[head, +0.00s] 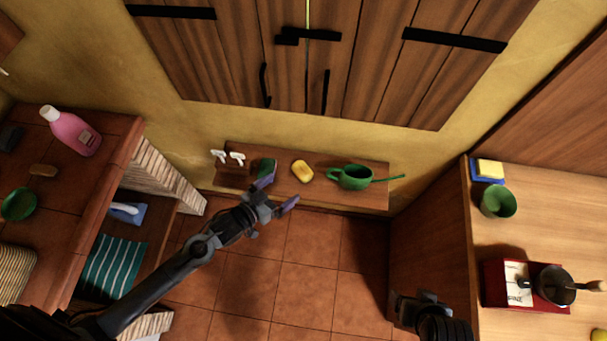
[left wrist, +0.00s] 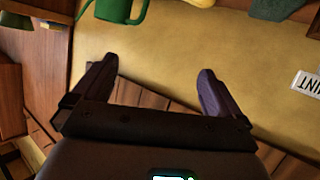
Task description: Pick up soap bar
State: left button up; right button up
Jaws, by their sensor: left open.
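A yellow, rounded bar that looks like the soap bar (head: 302,171) lies on a narrow wooden shelf (head: 325,193) against the yellow wall. In the left wrist view a yellow thing (left wrist: 195,3), probably the same bar, is cut off by the top edge. My left gripper (head: 277,192) is open and empty, its purple fingertips at the shelf's front, left of and nearer than the bar. The fingers also show in the left wrist view (left wrist: 152,88), with nothing between them. My right gripper (head: 422,302) is dark at the bottom right; its fingers are not clear.
A green watering can (head: 353,177) stands right of the bar, its spout pointing right.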

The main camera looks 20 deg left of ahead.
pick_arm(q)
jog(key=m+b, duration=0.1)
jog(key=b, duration=0.6)
send_near(300, 172)
jog(key=s, duration=0.2)
jog(key=x, duration=0.2)
jog(key=b+x, duration=0.1)
jog(key=x, duration=0.3)
jog(key=shift+w+a+r+b, duration=0.15)
jog(key=shift+w+r+b, duration=0.15)
jog(key=shift+b, duration=0.1)
jog(key=b+x, duration=0.1)
jog(key=x, duration=0.3)
jog(key=shift+f, duration=0.15)
jog(key=shift+w+f, duration=0.15)
jog(key=shift+w, duration=0.4)
pick_arm(e)
notch_tip(300, 172, down, 13)
jog(key=shift+w, duration=0.4)
pick_arm(q)
jog(key=shift+c, duration=0.2)
pick_arm(e)
jog(key=shift+r, duration=0.1)
pick_arm(q)
jog(key=c, duration=0.7)
jog(key=shift+c, duration=0.5)
pick_arm(e)
jog(key=shift+a, duration=0.15)
